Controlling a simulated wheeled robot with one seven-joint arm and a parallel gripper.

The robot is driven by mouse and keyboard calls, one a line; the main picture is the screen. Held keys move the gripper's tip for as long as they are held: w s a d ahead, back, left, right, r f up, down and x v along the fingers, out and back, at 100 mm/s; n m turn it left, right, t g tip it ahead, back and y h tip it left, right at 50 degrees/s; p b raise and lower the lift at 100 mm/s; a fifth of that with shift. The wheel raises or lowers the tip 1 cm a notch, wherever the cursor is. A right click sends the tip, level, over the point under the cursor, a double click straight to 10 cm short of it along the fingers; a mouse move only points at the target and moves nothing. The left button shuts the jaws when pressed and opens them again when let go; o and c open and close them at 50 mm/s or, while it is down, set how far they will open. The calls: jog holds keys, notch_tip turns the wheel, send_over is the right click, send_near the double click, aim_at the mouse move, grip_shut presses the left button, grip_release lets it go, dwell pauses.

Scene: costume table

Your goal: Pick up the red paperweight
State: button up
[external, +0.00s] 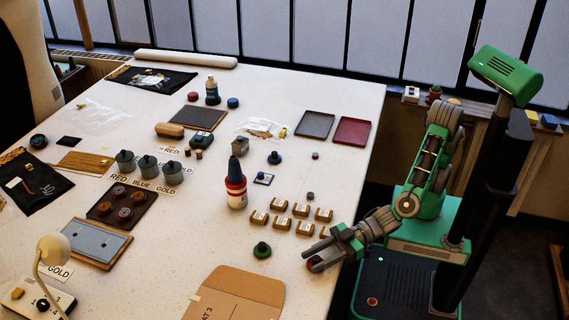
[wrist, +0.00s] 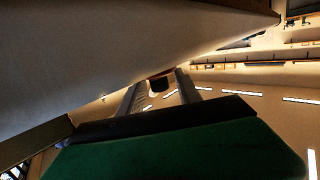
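The red paperweight looks to be the small dark red round thing (external: 316,265) at the table's right front edge in the external view. My gripper (external: 311,259) lies low there, with its fingers on either side of it. In the wrist view my gripper (wrist: 161,82) is open. A small dark reddish thing (wrist: 159,84), likely the same paperweight, shows between the fingertips. Narrow gaps seem to lie between it and the fingers. Its shape is partly hidden by the fingers and shadow.
Several small brown boxes (external: 282,223) stand left of my gripper. A dark green knobbed piece (external: 262,250) and a cardboard piece (external: 238,298) lie nearby. A red tray (external: 352,131) is at the back right.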

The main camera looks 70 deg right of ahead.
grip_shut()
dwell(0.4)
jog(key=shift+r, duration=0.1)
